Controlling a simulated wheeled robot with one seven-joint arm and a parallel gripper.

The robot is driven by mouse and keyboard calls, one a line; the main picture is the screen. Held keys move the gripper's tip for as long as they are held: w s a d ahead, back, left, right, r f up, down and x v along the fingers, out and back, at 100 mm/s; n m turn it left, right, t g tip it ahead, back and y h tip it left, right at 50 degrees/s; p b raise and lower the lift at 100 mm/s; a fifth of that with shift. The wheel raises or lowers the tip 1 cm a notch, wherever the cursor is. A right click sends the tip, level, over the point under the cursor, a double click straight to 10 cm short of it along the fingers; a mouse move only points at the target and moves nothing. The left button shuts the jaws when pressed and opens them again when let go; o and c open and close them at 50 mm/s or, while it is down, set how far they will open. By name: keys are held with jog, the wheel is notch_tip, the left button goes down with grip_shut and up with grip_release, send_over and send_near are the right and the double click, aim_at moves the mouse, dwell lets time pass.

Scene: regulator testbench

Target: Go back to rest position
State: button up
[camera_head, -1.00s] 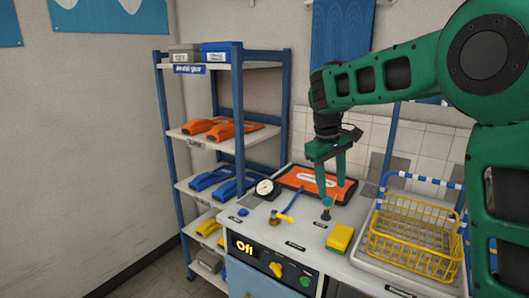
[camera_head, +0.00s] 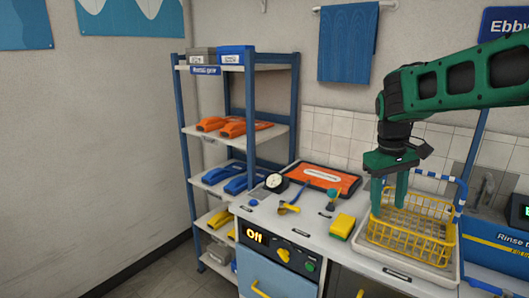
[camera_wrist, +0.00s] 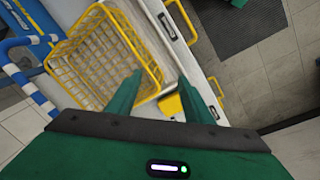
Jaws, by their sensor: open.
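My green gripper (camera_head: 388,198) is open and empty in the head view, with its fingers pointing down. It hangs in front of the left part of the yellow wire basket (camera_head: 415,228); I cannot tell how far apart they are. In the wrist view my two green fingers (camera_wrist: 165,95) are spread with nothing between them, and the basket (camera_wrist: 105,60) shows at the upper left.
A blue shelf rack (camera_head: 184,150) stands at the left. A rinse station (camera_head: 497,244) is at the right. The floor at lower left is clear.

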jog(key=s+d+f+m+y, duration=0.15)
jog(key=s+d, duration=0.25)
jog(key=s, duration=0.4)
jog(key=s+d+f+m+h, duration=0.1)
jog(key=s+d+m, duration=0.2)
jog(key=s+d, duration=0.3)
jog(key=s+f+m, duration=0.2)
jog(key=s, duration=0.6)
jog(key=s+f+m+y, duration=0.1)
jog(key=s+f+m, duration=0.1)
jog(key=s, duration=0.6)
jog(key=shift+s+a+f, duration=0.25)
jog(key=shift+a+f, duration=0.2)
jog(key=shift+f, duration=0.05)
jog(key=shift+w+f+g, duration=0.25)
jog(key=shift+w+g, duration=0.05)
jog(key=shift+w, duration=0.35)
jog(key=shift+c, duration=0.4)
